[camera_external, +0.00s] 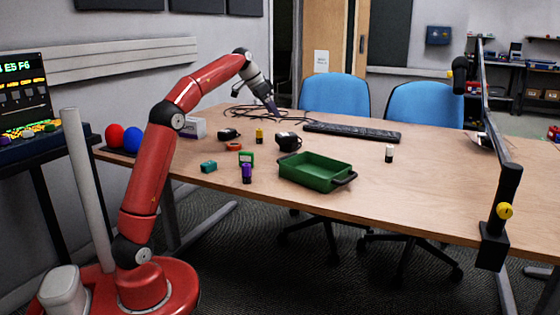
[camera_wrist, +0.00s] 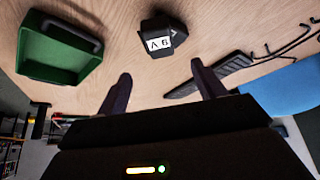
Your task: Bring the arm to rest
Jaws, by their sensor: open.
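My red arm stretches from its base at the lower left up over the wooden table (camera_external: 420,185). My gripper (camera_external: 273,110) is at the end of it, above the back part of the table near the black cables (camera_external: 245,112). In the wrist view the two dark fingers of my gripper (camera_wrist: 158,88) stand wide apart with nothing between them. A black adapter with a white label (camera_wrist: 163,36) lies on the table beyond the fingertips; it also shows in the external view (camera_external: 288,141).
A green tray (camera_external: 316,170) stands near the front edge. A black keyboard (camera_external: 352,132) lies behind it. Several small items, including a purple one (camera_external: 247,173) and a teal one (camera_external: 208,166), lie left of the tray. Two blue chairs (camera_external: 335,93) stand behind. The table's right part is mostly clear.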

